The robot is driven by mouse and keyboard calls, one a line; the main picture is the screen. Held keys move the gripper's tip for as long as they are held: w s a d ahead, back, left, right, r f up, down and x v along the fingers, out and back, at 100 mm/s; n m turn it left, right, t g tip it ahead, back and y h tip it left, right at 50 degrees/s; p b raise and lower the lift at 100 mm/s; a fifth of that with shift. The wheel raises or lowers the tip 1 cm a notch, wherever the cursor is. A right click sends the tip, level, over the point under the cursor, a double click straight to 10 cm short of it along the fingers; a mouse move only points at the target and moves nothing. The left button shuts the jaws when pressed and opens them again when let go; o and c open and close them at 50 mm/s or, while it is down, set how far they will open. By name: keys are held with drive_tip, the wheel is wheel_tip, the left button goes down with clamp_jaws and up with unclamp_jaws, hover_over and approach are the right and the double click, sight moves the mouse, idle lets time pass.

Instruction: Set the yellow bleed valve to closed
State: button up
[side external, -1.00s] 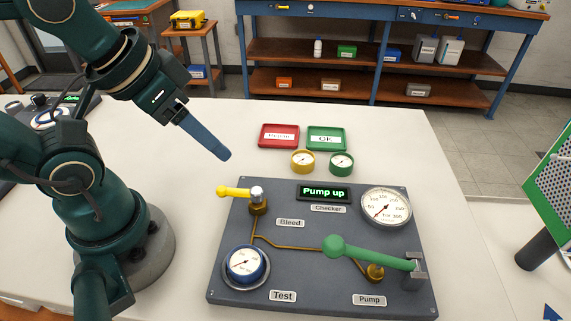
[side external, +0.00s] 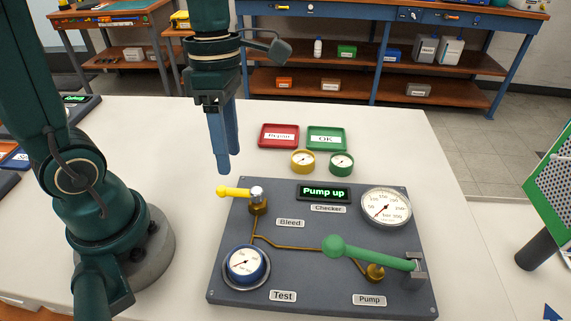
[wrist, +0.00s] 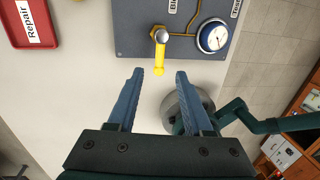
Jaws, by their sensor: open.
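The yellow bleed valve (side external: 236,192) stands at the upper left of the grey testbench panel (side external: 300,272). Its yellow lever points left in the side view, over the panel's edge, from a silver cap on a brass body. In the wrist view the lever (wrist: 160,58) lies ahead of the fingers and points toward them. My gripper (side external: 225,170) hangs upright above and just behind the lever, fingers pointing down, apart from it. In the wrist view my gripper (wrist: 155,75) is open and empty, with the lever lined up between its two blue fingers.
The panel carries a blue test gauge (side external: 246,264), a green pump lever (side external: 370,254), a large gauge (side external: 386,206) and a display (side external: 324,193) reading "Pump up". Behind are red (side external: 279,135) and green (side external: 327,138) trays, and yellow (side external: 303,161) and green (side external: 341,163) gauges.

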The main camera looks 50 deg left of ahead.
sight(237, 193)
drive_tip(key=shift+g, duration=0.3)
drive_tip(key=shift+s+d+f, duration=0.1)
drive_tip(key=shift+s+f, duration=0.1)
drive_tip(key=shift+f, duration=1.4)
drive_tip(key=shift+s+d+f, duration=0.1)
drive_tip(key=shift+s+f, duration=0.1)
drive_tip(key=shift+f, duration=1.35)
clamp_jaws()
